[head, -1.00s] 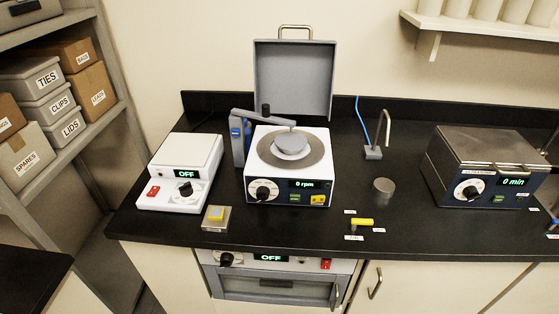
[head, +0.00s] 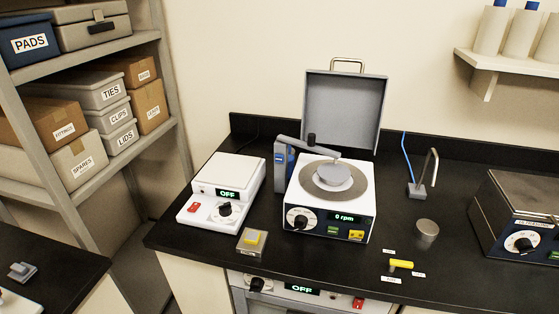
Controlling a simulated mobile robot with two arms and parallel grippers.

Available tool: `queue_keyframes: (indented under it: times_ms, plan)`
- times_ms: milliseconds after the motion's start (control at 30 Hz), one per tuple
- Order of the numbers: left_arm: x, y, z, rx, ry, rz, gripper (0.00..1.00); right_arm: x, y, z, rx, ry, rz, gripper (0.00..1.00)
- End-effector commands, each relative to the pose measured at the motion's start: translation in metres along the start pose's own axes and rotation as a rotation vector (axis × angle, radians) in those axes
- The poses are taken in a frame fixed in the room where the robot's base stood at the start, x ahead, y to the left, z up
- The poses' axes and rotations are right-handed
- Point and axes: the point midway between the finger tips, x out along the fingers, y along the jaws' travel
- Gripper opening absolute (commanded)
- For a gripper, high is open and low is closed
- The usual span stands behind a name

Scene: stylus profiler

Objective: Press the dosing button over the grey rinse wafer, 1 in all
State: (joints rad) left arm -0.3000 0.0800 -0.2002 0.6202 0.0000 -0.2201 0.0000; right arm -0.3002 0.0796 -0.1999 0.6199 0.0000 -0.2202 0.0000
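A white spin unit (head: 329,224) with its grey lid (head: 345,110) raised stands on the black bench, its display reading 0 rpm. A round grey disc (head: 333,176), likely the rinse wafer, sits in the middle of its bowl. A grey dosing arm (head: 292,144) on a post with a blue panel (head: 281,158) reaches over the bowl, its tip above the disc. A black knob (head: 312,139) stands on the arm; I cannot tell whether it is the dosing button. Neither gripper is in view.
A white hotplate (head: 228,171) reading OFF stands left of the spin unit. To the right are a yellow-handled valve (head: 401,264), a grey cylinder (head: 426,231), a spout with a blue tube (head: 416,190) and a steel-lidded bath (head: 522,205).

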Motion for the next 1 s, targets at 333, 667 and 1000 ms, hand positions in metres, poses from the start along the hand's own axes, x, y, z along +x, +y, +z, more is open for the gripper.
queue_keyframes:
  times_ms: [333, 667, 1000]
  plan:
    - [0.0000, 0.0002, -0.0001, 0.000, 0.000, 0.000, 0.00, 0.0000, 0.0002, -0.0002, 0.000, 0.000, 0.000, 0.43]
    - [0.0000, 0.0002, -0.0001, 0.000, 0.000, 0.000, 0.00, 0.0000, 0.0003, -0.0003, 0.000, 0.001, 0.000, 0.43]
    - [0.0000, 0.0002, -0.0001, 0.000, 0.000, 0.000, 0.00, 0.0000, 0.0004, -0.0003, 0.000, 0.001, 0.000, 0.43]
